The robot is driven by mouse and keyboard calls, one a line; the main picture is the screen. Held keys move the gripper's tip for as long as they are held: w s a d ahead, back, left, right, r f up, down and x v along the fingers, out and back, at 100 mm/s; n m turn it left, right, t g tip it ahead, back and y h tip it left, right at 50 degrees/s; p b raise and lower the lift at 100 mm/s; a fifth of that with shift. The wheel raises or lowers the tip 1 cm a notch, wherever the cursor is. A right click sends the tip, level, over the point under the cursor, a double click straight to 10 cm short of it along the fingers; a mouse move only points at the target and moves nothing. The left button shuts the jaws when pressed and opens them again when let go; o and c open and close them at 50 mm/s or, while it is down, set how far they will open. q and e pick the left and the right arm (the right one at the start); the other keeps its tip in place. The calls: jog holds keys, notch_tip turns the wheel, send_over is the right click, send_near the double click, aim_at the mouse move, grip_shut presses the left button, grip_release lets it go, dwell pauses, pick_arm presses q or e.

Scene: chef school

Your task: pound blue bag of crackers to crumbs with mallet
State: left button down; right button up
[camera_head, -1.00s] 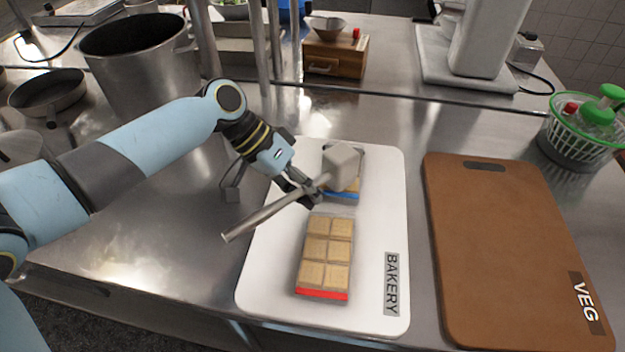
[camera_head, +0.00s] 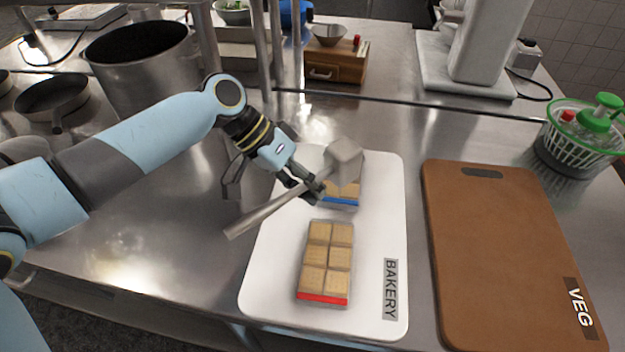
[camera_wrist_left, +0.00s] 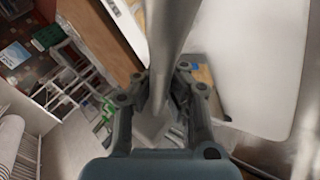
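My left gripper (camera_head: 312,191) is shut on the handle of a metal mallet (camera_head: 262,217). The mallet's block head (camera_head: 343,160) is over the far part of the white BAKERY board (camera_head: 375,220). Under the head lies the blue bag of crackers (camera_head: 342,202), mostly hidden, its blue edge towards me. The gap between head and bag cannot be judged. A red-edged bag of crackers (camera_head: 327,262) lies whole on the near part of the board. In the left wrist view, the mallet handle (camera_wrist_left: 168,45) runs up between the fingers (camera_wrist_left: 160,95). My right gripper is not in view.
A brown VEG board (camera_head: 500,250) lies to the right. A green and white salad spinner (camera_head: 580,145) stands at the far right. A big pot (camera_head: 140,75) and pan (camera_head: 52,95) stand at the left. Bare steel counter (camera_head: 185,220) lies left of the white board.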

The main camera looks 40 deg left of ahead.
pick_arm(q)
jog(key=shift+r, duration=0.1)
notch_tip(320, 180, down, 4)
jog(key=b, duration=0.3)
jog(key=shift+s, duration=0.2)
jog(key=shift+s+f, duration=0.15)
jog(key=shift+f, duration=0.3)
jog(key=shift+w+r, duration=0.25)
notch_tip(320, 180, up, 5)
jog(key=p, duration=0.4)
jog(key=shift+f+p, duration=0.1)
jog(key=shift+p, duration=0.25)
jog(key=shift+w+r, duration=0.1)
jog(key=shift+r, duration=0.45)
